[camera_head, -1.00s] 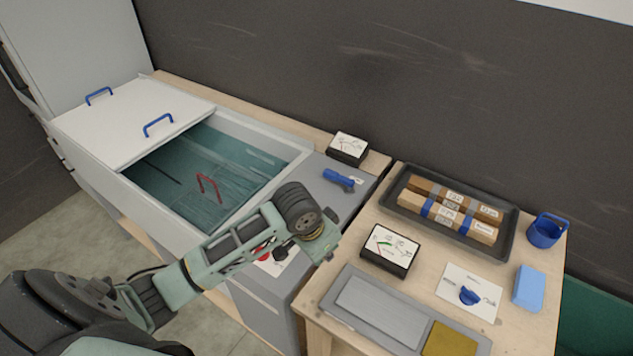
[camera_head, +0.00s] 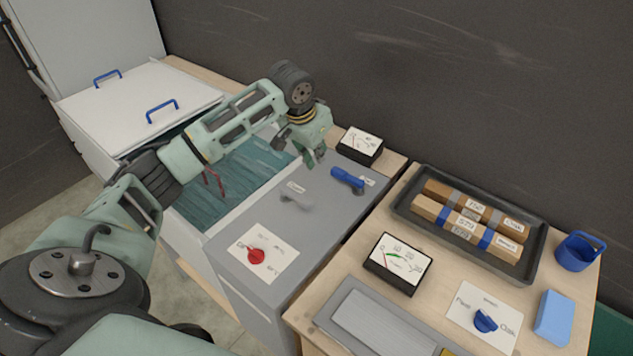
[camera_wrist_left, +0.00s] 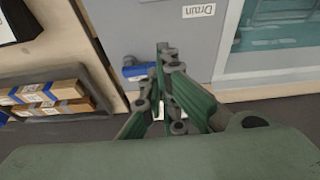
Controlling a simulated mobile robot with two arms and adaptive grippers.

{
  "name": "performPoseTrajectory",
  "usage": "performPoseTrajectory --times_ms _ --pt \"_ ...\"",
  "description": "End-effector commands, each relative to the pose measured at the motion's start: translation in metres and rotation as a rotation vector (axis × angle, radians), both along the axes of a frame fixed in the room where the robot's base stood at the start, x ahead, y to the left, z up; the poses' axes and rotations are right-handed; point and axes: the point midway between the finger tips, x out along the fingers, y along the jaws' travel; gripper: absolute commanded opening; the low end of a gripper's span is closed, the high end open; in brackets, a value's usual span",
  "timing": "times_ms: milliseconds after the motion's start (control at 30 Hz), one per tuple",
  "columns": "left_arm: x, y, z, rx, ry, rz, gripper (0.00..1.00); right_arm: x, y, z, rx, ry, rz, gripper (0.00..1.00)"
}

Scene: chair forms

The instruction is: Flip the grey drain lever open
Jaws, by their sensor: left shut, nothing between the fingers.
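The grey drain lever (camera_head: 297,202) lies on the grey top panel (camera_head: 330,210) beside the water tank, next to a small label (camera_head: 293,188). In the left wrist view the "Drain" label (camera_wrist_left: 198,10) shows at the top edge; I cannot make out the lever there. My left gripper (camera_head: 314,160) is shut and empty, above the panel's back part. It is behind the grey lever and left of the blue lever (camera_head: 347,179), apart from the grey one. In the left wrist view the shut fingers (camera_wrist_left: 166,52) point toward the panel beside the blue lever (camera_wrist_left: 138,72). My right gripper is not in view.
The open water tank (camera_head: 235,180), with a red wire-like handle inside, lies left under my arm. A red knob (camera_head: 256,256) is on the panel's front. A black-framed gauge (camera_head: 360,145) stands behind. The wooden table at right holds a tray (camera_head: 400,205) of wooden bars and another gauge (camera_head: 398,262).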

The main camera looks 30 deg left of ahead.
Motion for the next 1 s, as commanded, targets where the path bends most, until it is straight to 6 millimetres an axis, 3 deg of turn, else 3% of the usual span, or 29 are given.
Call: performPoseTrajectory --times_ms 233,700,1000 --pt "0.005 -0.001 -0.016 -0.002 0.004 -0.001 0.00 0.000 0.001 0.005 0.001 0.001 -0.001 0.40" --pt "0.033 -0.003 -0.096 0.000 0.003 0.000 0.00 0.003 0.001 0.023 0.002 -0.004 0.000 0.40" --pt "-0.003 0.000 -0.093 0.003 0.001 -0.002 0.00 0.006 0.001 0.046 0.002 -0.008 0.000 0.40"
